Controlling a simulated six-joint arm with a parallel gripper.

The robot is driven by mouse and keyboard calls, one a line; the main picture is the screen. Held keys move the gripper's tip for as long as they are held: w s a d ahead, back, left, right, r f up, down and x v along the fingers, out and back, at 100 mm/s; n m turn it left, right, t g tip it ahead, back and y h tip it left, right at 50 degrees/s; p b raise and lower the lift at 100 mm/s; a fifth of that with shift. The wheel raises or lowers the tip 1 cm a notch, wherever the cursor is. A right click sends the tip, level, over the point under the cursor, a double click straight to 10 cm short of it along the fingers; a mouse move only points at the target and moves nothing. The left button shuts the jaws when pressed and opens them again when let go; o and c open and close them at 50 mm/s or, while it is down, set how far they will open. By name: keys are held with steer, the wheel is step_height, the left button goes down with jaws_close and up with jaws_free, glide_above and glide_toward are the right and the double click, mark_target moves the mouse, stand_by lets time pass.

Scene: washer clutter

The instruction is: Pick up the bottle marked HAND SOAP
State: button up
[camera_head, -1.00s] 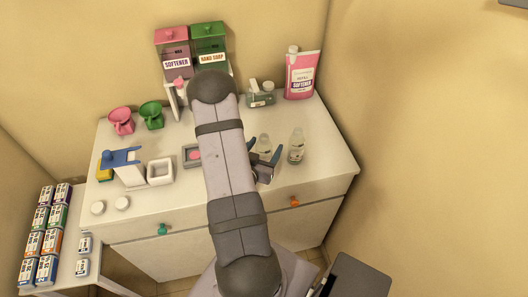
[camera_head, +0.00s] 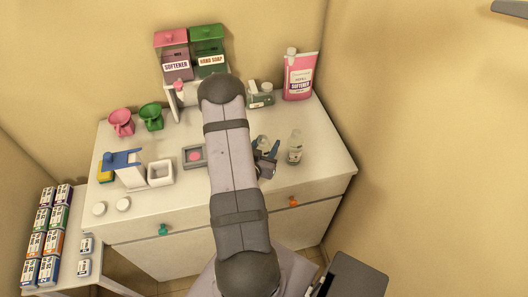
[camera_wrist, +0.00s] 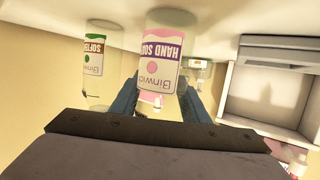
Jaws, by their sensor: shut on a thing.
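In the head view, my gripper (camera_head: 267,152) is shut on this bottle (camera_head: 262,143), which is partly hidden by the fingers. I cannot tell whether its base touches the counter. A similar clear bottle marked SOFTENER (camera_wrist: 97,62) stands apart beside it; in the head view it is the bottle to the right (camera_head: 295,147).
A pink softener pouch (camera_head: 300,77) and a grey-green caddy (camera_head: 260,95) stand behind. Dispensers (camera_head: 208,48), scoops (camera_head: 151,115) and a white square dish (camera_head: 160,172) are farther left. The counter's right front (camera_head: 320,172) is clear.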

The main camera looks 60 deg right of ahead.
steer(key=shift+r, duration=0.2)
step_height(320, 180, up, 10)
steer(key=b, duration=0.1)
steer(key=shift+f+b, duration=0.2)
steer(key=shift+b, duration=0.2)
stand_by(0.4)
